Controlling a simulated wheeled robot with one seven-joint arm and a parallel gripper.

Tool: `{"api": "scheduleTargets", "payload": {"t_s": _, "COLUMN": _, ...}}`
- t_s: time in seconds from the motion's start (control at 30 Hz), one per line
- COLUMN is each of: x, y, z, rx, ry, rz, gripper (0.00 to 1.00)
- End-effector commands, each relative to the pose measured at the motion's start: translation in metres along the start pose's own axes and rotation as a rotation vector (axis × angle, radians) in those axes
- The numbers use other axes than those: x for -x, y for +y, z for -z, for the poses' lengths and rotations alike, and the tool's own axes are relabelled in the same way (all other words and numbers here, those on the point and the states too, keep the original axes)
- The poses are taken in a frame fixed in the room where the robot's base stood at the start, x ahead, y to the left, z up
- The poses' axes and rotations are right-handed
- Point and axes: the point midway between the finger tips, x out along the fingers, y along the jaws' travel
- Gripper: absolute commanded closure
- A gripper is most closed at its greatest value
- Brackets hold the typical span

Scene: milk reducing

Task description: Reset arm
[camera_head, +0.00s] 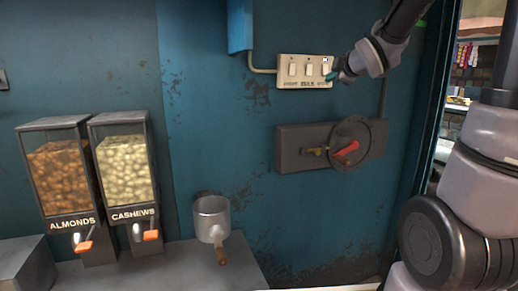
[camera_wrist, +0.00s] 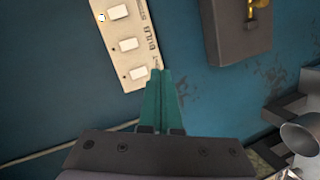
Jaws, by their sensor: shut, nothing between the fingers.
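My gripper (camera_head: 332,76) is at the right end of the white switch panel (camera_head: 300,70) on the blue wall, its teal fingers shut and empty. In the wrist view the two fingers (camera_wrist: 161,92) lie side by side with no clear gap, their tips by the lower end of the switch panel (camera_wrist: 138,55). I cannot tell whether they touch it. The panel has three switches and small lettering beneath them. My arm reaches in from the upper right.
A grey box with a red lever (camera_head: 347,149) is mounted below the panel. An almond dispenser (camera_head: 62,170), a cashew dispenser (camera_head: 125,175) and a metal pot (camera_head: 212,215) stand on the grey counter (camera_head: 190,263) at the lower left. Open wall lies between them and the panel.

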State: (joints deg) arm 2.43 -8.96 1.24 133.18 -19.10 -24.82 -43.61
Motion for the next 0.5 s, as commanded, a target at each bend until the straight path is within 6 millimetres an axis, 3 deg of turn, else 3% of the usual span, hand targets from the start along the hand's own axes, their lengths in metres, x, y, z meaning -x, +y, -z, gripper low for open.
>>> {"api": "scheduleTargets", "payload": {"t_s": 0.07, "x": 0.034, "y": -0.001, "z": -0.013, "rx": -0.225, "ry": -0.101, "rz": 0.032, "gripper": 1.0}}
{"api": "scheduleTargets", "payload": {"t_s": 0.23, "x": 0.109, "y": -0.034, "z": -0.03, "rx": -0.772, "ry": -0.318, "rz": 0.123, "gripper": 1.0}}
{"api": "scheduleTargets", "payload": {"t_s": 0.4, "x": 0.184, "y": -0.084, "z": -0.021, "rx": -1.282, "ry": -0.505, "rz": 0.226, "gripper": 1.0}}
{"api": "scheduleTargets", "payload": {"t_s": 0.5, "x": 0.217, "y": -0.109, "z": -0.009, "rx": -1.502, "ry": -0.593, "rz": 0.286, "gripper": 1.0}}
